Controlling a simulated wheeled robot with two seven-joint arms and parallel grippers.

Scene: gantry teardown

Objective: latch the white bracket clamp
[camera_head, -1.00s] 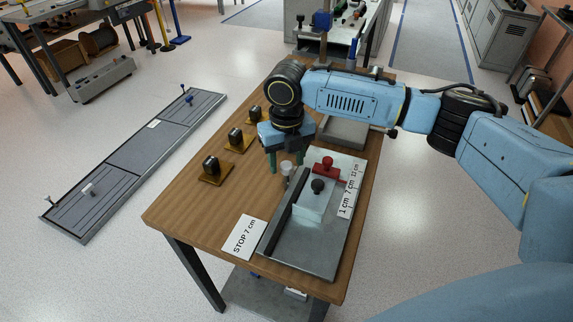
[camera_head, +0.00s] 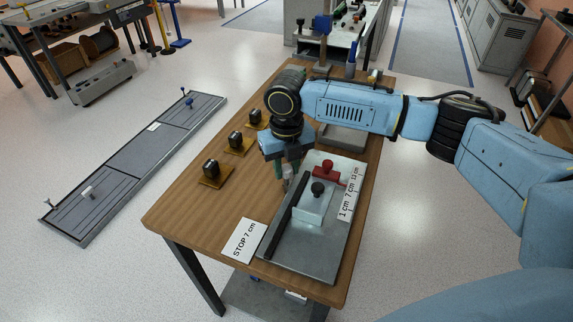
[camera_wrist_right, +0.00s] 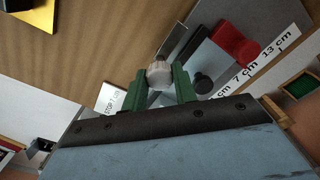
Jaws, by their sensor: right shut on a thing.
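My right gripper (camera_head: 284,176) is low over the table, at the far left end of the grey metal fixture (camera_head: 313,262). In the right wrist view its green fingers (camera_wrist_right: 160,82) are shut on a pale, whitish knob (camera_wrist_right: 158,73). In the head view the gripper mostly hides this knob. On the fixture, a pale block with a black knob (camera_head: 318,188) sits to the right of a dark bar (camera_head: 285,222). A red clamp-like piece (camera_head: 326,173) is behind it. I cannot tell for sure which part is the white bracket clamp. My left gripper is not in view.
A "STOP 7 cm" card (camera_head: 240,240) lies left of the fixture, and a scale strip (camera_head: 350,193) lies on its right. Several black parts on yellow bases (camera_head: 215,174) line the table's left side. A grey panel (camera_head: 110,175) lies on the floor.

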